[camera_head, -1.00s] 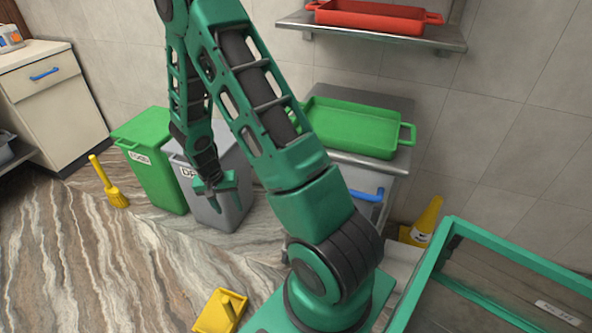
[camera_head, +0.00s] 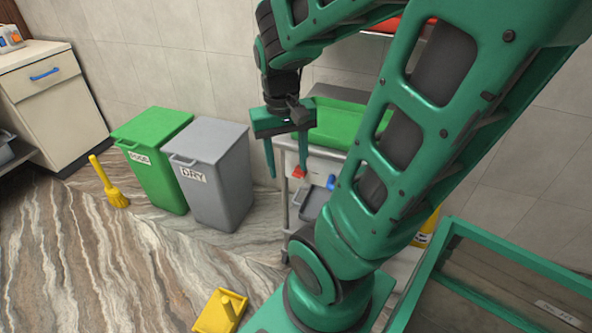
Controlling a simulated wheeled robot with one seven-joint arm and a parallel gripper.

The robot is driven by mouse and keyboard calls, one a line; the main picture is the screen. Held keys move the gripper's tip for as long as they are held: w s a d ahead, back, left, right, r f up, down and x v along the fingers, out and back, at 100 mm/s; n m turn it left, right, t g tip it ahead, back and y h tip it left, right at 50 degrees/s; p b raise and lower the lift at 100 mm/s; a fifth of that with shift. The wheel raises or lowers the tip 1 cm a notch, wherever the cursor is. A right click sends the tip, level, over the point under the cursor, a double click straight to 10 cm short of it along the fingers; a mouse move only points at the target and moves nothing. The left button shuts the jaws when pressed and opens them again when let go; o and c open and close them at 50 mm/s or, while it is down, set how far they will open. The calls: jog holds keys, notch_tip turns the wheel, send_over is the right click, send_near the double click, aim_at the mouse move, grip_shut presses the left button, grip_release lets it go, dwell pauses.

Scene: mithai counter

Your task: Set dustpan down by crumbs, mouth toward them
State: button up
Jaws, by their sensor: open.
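The yellow dustpan (camera_head: 212,320) lies on the floor at the bottom of the view, with its short handle (camera_head: 230,303) sticking up toward the upper right. Its lower edge is cut off by the frame, and my base is close on its right. I cannot tell which way its mouth faces. No crumbs can be made out on the visible floor. My gripper (camera_head: 287,175) is open and empty, with its fingers pointing down. It is raised in front of the cart, well away from the dustpan.
A green bin (camera_head: 160,165) marked FOOD and a grey bin (camera_head: 220,185) marked DRY stand by the wall. A yellow brush (camera_head: 115,192) stands left of them. A cart with a green tray (camera_head: 335,122) is partly hidden by my arm.

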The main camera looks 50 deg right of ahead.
jog(key=s+a+r+y, duration=0.1)
jog(key=s+a, duration=0.1)
jog(key=s, duration=0.3)
jog(key=shift+s+a+r+n, duration=0.15)
jog(key=shift+s+r+n, duration=0.15)
jog(key=shift+r, duration=0.1)
jog(key=shift+w, duration=0.1)
jog(key=shift+w+f, duration=0.25)
jog(key=shift+w, duration=0.45)
